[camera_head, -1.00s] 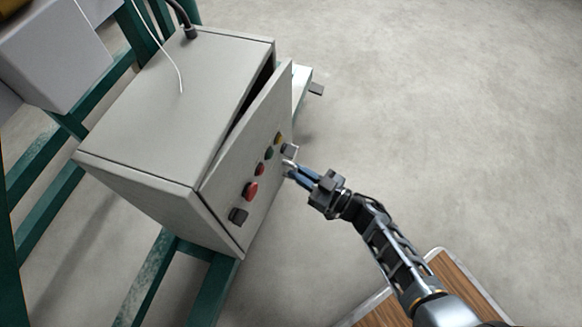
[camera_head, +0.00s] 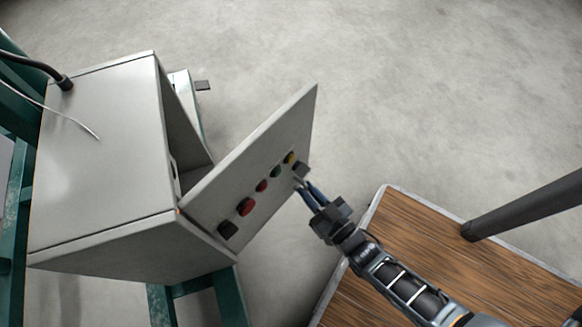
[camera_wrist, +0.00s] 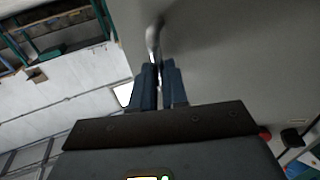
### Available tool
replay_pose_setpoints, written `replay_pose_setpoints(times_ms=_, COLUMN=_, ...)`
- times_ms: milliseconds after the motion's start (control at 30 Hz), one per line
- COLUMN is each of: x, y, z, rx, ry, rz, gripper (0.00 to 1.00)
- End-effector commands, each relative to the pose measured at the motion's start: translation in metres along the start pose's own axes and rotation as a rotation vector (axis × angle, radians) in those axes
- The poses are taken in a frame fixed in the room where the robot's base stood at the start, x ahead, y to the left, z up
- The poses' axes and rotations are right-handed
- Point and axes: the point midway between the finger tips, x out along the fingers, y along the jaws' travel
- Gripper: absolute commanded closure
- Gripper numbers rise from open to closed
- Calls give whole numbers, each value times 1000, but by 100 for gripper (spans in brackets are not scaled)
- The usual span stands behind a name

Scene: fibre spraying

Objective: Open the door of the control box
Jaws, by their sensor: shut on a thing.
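The grey control box (camera_head: 98,150) stands at the left in the head view. Its door (camera_head: 262,150) is hinged at the near edge and stands partly open, with a wide gap to the box's dark inside. Red, yellow, green and black buttons and knobs run along the door's outer face. My gripper (camera_head: 306,188) is at the door's outer face near its free edge, beside the yellow button. In the wrist view its blue fingers (camera_wrist: 158,82) are shut on a metal handle (camera_wrist: 154,40) on the door. The handle's grasped end is hidden between the fingers.
A green metal frame (camera_head: 228,296) carries the box. A black cable (camera_head: 42,68) enters the box top. A wooden platform (camera_head: 440,255) with a dark post (camera_head: 525,205) lies at the lower right. The concrete floor (camera_head: 420,90) beyond the door is clear.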

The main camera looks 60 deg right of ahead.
Motion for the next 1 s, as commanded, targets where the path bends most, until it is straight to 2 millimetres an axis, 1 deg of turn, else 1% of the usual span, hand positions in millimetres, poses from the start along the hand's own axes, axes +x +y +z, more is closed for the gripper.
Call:
replay_pose_setpoints(times_ms=33, x=-9, y=0, z=1, rx=3, ry=-3, rz=36, gripper=100)
replay_pose_setpoints(times_ms=100, x=-19, y=1, z=1, rx=2, ry=-2, rz=81, gripper=100)
replay_pose_setpoints(times_ms=267, x=-40, y=-2, z=1, rx=2, ry=-3, rz=172, gripper=100)
replay_pose_setpoints(times_ms=600, x=-77, y=-13, z=1, rx=0, ry=-2, rz=155, gripper=100)
replay_pose_setpoints(times_ms=800, x=-90, y=-21, z=0, rx=0, ry=0, rz=151, gripper=100)
replay_pose_setpoints(times_ms=1000, x=-94, y=-24, z=0, rx=-1, ry=0, rz=146, gripper=100)
